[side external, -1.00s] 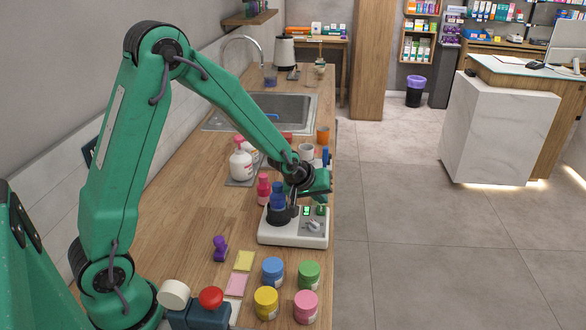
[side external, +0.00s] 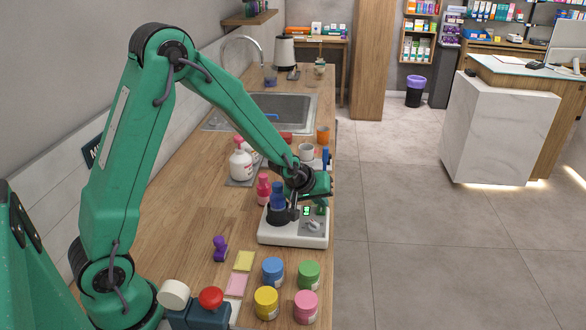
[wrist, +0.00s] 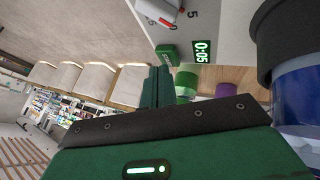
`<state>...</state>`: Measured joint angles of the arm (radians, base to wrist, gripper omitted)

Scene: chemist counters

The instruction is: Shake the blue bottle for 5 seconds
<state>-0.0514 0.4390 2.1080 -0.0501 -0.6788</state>
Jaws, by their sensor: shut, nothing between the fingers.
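The blue bottle (side external: 279,194) stands upright in the black holder (side external: 276,216) on the white shaker (side external: 285,236). Part of the bottle shows at the right edge of the wrist view (wrist: 303,98). The shaker's lit green display (wrist: 203,51) reads 0:05. A green button (wrist: 167,55) sits beside it, with a knob (wrist: 160,12) further along. My gripper (wrist: 156,84) is shut and empty, its fingertips close to the green button; I cannot tell whether they touch. In the side view my gripper (side external: 321,202) is above the shaker's right side, apart from the bottle.
A pink bottle (side external: 263,188) stands behind the shaker. Blue (side external: 272,271), green (side external: 309,274), yellow (side external: 266,303) and pink (side external: 306,306) jars stand in front. A purple object (side external: 220,249) is left of the shaker. The counter's right edge is close by.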

